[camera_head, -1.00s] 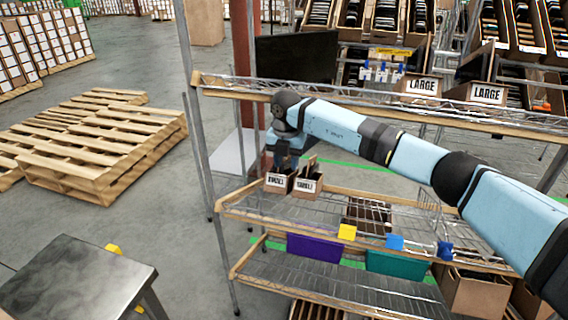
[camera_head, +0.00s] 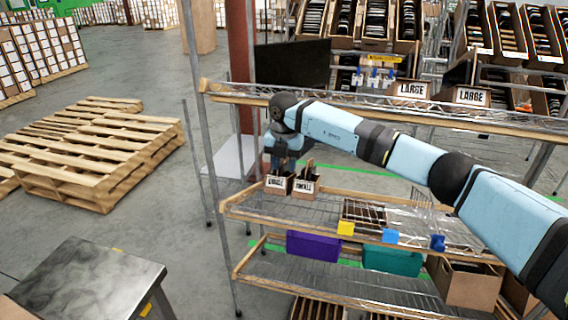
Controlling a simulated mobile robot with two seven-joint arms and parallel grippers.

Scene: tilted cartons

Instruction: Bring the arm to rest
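My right arm reaches in from the right, across the front of the wire shelf rack. Its gripper (camera_head: 283,162) points down at the left end of the middle shelf (camera_head: 330,212). It is just above and behind two small cartons marked "SMALL", the left carton (camera_head: 277,184) and the right carton (camera_head: 306,185). Dark items stick up from the cartons. The fingers are small and dark against them, so I cannot tell whether they are open or touch anything. My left gripper is not in view.
The top shelf (camera_head: 350,105) runs close above my arm. Cartons marked "LARGE" (camera_head: 411,90) stand behind it. Purple (camera_head: 313,246) and teal (camera_head: 392,261) bins sit below the middle shelf. A metal table (camera_head: 85,285) is at lower left, with wooden pallets (camera_head: 90,150) beyond. The middle shelf's centre is largely clear.

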